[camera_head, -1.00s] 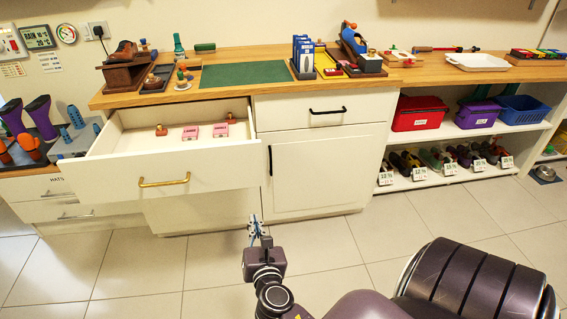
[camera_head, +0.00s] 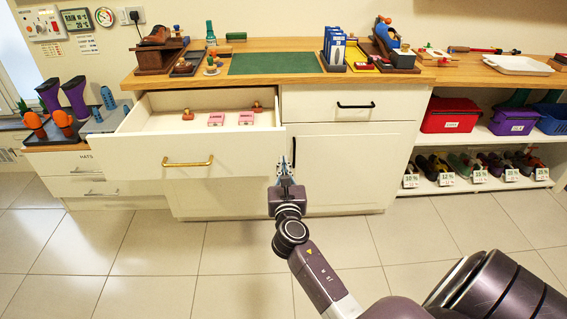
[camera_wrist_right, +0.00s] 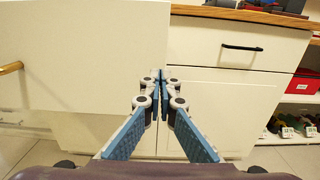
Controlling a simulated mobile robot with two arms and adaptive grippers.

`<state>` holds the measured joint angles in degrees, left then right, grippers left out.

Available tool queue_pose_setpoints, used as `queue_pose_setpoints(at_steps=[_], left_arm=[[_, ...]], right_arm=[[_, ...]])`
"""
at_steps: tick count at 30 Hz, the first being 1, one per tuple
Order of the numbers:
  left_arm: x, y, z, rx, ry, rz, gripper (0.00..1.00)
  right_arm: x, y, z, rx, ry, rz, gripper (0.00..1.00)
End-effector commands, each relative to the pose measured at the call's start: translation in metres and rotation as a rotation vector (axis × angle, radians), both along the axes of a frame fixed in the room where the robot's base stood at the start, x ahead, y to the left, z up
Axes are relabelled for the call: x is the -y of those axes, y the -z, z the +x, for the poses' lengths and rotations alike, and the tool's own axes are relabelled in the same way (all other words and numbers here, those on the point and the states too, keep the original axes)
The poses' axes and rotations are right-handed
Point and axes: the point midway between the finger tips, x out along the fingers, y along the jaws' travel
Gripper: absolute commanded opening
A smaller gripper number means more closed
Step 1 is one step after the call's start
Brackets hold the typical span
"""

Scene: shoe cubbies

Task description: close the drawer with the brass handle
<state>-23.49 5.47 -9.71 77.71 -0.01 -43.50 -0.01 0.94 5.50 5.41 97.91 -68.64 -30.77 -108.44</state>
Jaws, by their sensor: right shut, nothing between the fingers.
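The white drawer with the brass handle (camera_head: 188,162) stands pulled out of the cabinet on the left, and its front panel (camera_head: 145,178) faces me. Inside lie two pink boxes (camera_head: 216,119) and small wooden-knobbed items (camera_head: 187,114). My right gripper (camera_head: 285,165) is shut and empty, to the right of the handle, near the right end of the drawer front. In the right wrist view its fingertips (camera_wrist_right: 160,75) point at the cabinet, with the drawer front filling the left and the brass handle (camera_wrist_right: 11,67) at the left edge. Whether they touch anything is unclear. My left gripper is out of view.
A shut drawer with a black handle (camera_head: 356,105) is right of the open one, above a cupboard door (camera_head: 350,165). The wooden worktop (camera_head: 300,76) carries tools and a green mat (camera_head: 277,63). Shoe shelves (camera_head: 480,185) stand at right. The tiled floor (camera_head: 150,260) is clear.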

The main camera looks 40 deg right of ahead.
Motion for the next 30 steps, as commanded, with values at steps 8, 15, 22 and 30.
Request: queue_pose_setpoints(at_steps=[8,15,22,30], left_arm=[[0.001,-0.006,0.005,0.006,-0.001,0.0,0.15],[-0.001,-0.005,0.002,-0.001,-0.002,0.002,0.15],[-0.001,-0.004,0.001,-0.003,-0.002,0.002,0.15],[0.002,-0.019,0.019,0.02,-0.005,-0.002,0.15]], right_arm=[[0.007,0.001,0.011,0.0,-0.002,0.001,0.0],[0.007,0.001,0.011,0.0,-0.001,0.001,0.0],[0.012,-0.001,0.019,0.001,-0.001,0.0,0.0],[0.042,-0.001,0.061,0.002,0.001,-0.003,0.0]])
